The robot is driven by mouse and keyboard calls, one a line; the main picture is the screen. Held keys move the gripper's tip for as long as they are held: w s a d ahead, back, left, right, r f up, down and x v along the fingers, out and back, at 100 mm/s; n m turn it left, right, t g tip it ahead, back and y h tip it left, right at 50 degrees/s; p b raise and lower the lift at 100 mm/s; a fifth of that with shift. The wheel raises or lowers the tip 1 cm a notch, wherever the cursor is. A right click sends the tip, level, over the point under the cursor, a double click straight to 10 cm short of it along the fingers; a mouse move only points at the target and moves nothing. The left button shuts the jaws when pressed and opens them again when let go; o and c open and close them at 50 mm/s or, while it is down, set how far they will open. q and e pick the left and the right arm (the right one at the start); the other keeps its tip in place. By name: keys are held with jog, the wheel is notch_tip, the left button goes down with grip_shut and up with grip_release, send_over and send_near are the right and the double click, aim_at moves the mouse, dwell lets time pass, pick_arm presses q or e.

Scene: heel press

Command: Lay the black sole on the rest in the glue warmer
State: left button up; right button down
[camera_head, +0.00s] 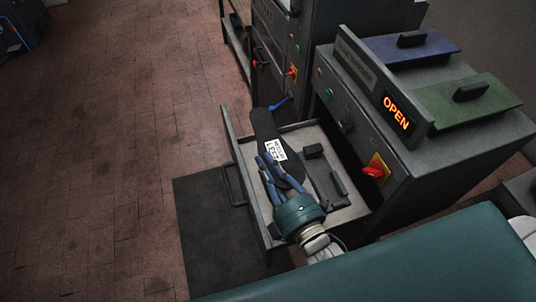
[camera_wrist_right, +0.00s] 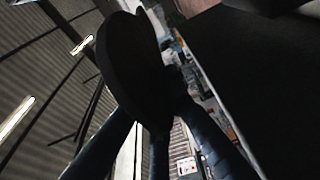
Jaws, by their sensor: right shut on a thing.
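The black sole (camera_head: 265,128) has a white label with dark lettering. My right gripper (camera_head: 271,166) is shut on the sole, with its blue fingers beside the label. The sole is over the left part of the open drawer of the glue warmer (camera_head: 347,108); I cannot tell whether it touches anything below. The dark rest (camera_head: 327,183) is on the drawer's floor, to the right of the gripper. In the right wrist view the sole (camera_wrist_right: 133,65) shows dark between the fingers (camera_wrist_right: 160,115). My left gripper is not in view.
The drawer (camera_head: 310,136) is pulled out, with a handle on its left wall. The warmer's sign reads OPEN. Blue (camera_head: 400,48) and green (camera_head: 465,102) plates with black handles lie on top. A dark mat (camera_head: 205,225) is on the brick floor at left.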

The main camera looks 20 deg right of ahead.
jog(key=shift+a+f+b, duration=0.1)
jog(key=shift+f+b, duration=0.35)
jog(key=shift+b, duration=0.05)
notch_tip(320, 180, down, 10)
jog(key=b, duration=0.7)
jog(key=shift+b, duration=0.4)
jog(key=shift+f, duration=0.25)
jog(key=c, duration=1.7)
grip_release()
